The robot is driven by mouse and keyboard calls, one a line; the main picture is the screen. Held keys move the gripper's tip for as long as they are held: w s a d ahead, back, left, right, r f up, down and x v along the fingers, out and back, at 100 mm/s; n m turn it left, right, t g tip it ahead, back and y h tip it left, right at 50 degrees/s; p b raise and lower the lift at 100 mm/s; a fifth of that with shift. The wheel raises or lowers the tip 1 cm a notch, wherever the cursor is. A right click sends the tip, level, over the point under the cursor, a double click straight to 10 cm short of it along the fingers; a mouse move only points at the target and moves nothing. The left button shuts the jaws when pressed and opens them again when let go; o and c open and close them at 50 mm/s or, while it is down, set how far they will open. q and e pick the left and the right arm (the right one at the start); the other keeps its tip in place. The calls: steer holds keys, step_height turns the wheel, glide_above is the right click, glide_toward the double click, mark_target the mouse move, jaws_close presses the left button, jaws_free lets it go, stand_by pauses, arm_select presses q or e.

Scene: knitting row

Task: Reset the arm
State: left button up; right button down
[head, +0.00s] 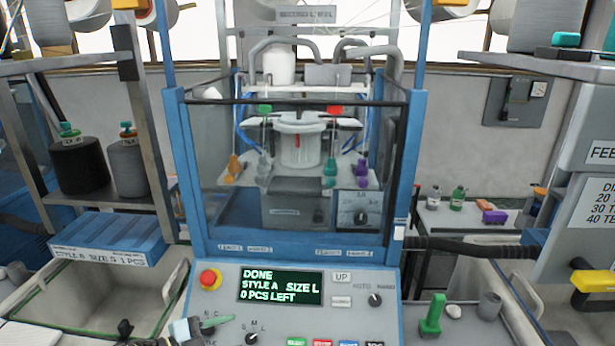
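The knitting machine (188,180) stands in the middle, a blue frame with clear panels around its needle head (300,140). Its screen (281,287) reads DONE, STYLE A, SIZE L, 0 PCS LEFT. My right gripper is not in view.
A red stop button (209,278) and knob (375,299) sit on the control panel. A grey bin (90,300) is at left, under a blue box (108,238). A green upright piece (432,315) stands at right. Yarn cones (80,165) stand on the left shelf.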

arm_select(q)
steer(key=s+d+r+n+t+y, duration=0.1)
steer(key=d+r+n+t+y, duration=0.15)
steer(key=d+n+t, duration=0.2)
steer(key=s+a+f+n+g+y, duration=0.1)
steer(key=s+a+n+g+y, duration=0.25)
steer(key=s, duration=0.55)
steer(key=s+a+f+n+g+y, duration=0.1)
steer(key=s+a+n+g+y, duration=0.2)
steer(key=s, duration=0.6)
steer(key=s+a+f+n+g+y, duration=0.15)
steer(key=s+n+g, duration=0.3)
steer(key=s, duration=0.45)
step_height(320, 180, down, 33)
steer(key=s+b, duration=0.2)
steer(key=b, duration=0.5)
steer(key=s+a+f+g+b, duration=0.1)
steer(key=s+f+b, duration=0.2)
steer(key=s+f, duration=0.5)
steer(key=s+a+f+g+y+b, duration=0.1)
steer(key=s+f+b, duration=0.1)
steer(key=s+f, duration=0.6)
step_height(320, 180, down, 4)
steer(key=shift+a+r+b, duration=0.1)
steer(key=shift+a+b, duration=0.2)
steer(key=shift+b, duration=0.1)
